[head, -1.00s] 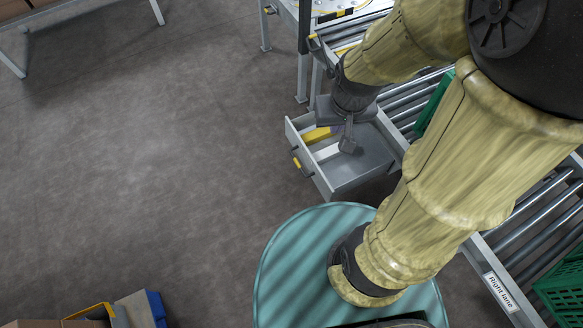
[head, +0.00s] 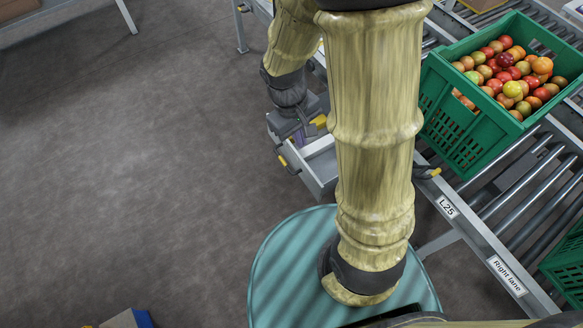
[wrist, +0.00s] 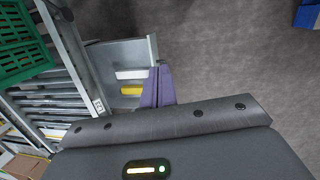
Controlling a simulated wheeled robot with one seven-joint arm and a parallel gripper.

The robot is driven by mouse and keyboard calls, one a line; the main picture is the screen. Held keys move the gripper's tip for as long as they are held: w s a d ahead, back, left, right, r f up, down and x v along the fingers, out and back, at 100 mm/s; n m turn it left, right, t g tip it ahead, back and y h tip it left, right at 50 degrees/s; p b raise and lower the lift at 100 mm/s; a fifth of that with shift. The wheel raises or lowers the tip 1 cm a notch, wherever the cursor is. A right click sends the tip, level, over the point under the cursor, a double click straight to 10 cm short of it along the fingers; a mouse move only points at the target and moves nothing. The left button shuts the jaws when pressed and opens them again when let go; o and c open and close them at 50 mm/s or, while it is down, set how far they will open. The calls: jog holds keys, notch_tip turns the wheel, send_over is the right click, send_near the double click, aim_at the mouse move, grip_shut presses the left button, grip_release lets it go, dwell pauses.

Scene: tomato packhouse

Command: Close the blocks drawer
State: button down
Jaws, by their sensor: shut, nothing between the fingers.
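The grey drawer (head: 311,178) stands pulled out from under the roller conveyor, with a black and yellow handle (head: 281,161) on its front panel. In it lie a yellow block (wrist: 131,90) and a white block (wrist: 130,74). My gripper (head: 298,140) is shut and empty, at the drawer's front end. In the wrist view its purple-grey fingers (wrist: 157,88) overlap the front panel (wrist: 152,48). I cannot tell whether they touch it. My arm hides the back part of the drawer in the head view.
A green crate of tomatoes (head: 466,130) stands on the conveyor to the right, and another green crate (head: 566,262) is at the right edge. The floor (head: 140,190) left of the drawer is clear.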

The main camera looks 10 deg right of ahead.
aim_at(299, 158)
jog(key=w+a+f+n+t+h+b, duration=0.2)
jog(key=f+b, duration=0.5)
jog(key=f, duration=0.5)
jog(key=w+a+f+n+t+h+b, duration=0.2)
jog(key=w+a+f+n+h+b, duration=0.2)
jog(key=f, duration=0.8)
jog(key=w+a+f+n+t+h+b, duration=0.2)
jog(key=a+f+n+h+b, duration=0.3)
jog(key=f+n+h+b, duration=0.4)
notch_tip(299, 158, down, 3)
jog(key=shift+w+a+f+n+t+b, duration=0.1)
jog(key=shift+w+a+n+t+b, duration=0.25)
jog(key=shift+w+n, duration=0.5)
jog(key=b+x, duration=0.5)
jog(key=x, duration=0.8)
jog(key=shift+s+d+b, duration=0.15)
jog(key=shift+b, duration=0.2)
jog(key=shift+d, duration=0.35)
jog(key=shift+r, duration=0.25)
